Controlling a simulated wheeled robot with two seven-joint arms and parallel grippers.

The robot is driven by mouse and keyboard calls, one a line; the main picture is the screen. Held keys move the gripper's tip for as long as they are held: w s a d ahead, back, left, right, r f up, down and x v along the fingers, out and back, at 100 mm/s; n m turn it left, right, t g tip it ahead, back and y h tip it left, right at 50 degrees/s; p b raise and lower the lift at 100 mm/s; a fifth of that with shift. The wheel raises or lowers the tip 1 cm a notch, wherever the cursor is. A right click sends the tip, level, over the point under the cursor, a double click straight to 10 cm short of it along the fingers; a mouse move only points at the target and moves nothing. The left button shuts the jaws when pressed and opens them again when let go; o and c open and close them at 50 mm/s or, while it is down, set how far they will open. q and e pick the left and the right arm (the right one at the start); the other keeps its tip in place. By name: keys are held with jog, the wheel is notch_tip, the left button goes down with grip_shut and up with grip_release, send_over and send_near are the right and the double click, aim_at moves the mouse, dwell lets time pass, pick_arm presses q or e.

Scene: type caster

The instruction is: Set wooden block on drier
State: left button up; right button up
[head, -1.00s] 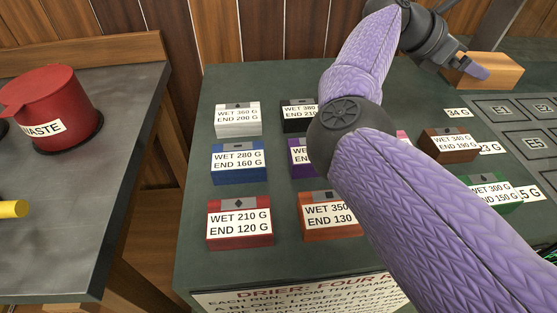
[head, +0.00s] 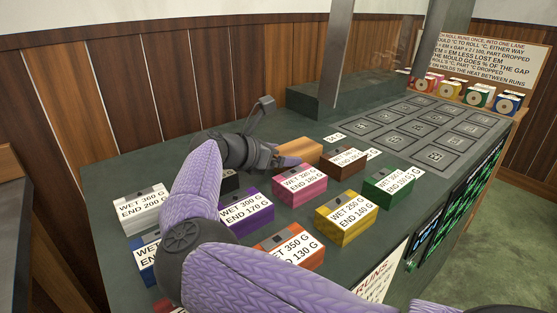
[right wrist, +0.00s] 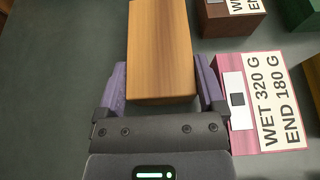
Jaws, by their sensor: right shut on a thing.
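The plain wooden block (head: 300,151) is on or just above the dark green bench top (head: 300,225), left of the brown labelled block; whether it touches the bench is unclear. My right gripper (head: 283,163) is shut on it. In the right wrist view, the fingers (right wrist: 163,88) grip the near end of the wooden block (right wrist: 160,45) from both sides. A grey grid of marked squares (head: 418,128), with bare squares, lies to the right. No drier label is readable now, so I cannot tell which part is the drier. My left gripper is out of view.
Labelled blocks crowd around: pink (head: 299,185), brown (head: 343,162), purple (head: 245,211), yellow (head: 345,217), green (head: 389,186). A grey post (head: 335,50) stands behind. Coloured blocks (head: 475,95) line the far right edge. Bench behind the gripper looks clear.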

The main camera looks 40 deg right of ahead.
jog(key=o, duration=1.1)
jog(key=shift+a+r, duration=0.2)
jog(key=shift+r, duration=0.1)
jog(key=p+v, duration=0.5)
jog(key=v, duration=0.6)
jog(key=shift+r+p, duration=0.2)
jog(key=shift+p, duration=0.1)
jog(key=shift+a+f, duration=0.1)
jog(key=shift+a, duration=0.15)
jog(key=shift+f, duration=0.1)
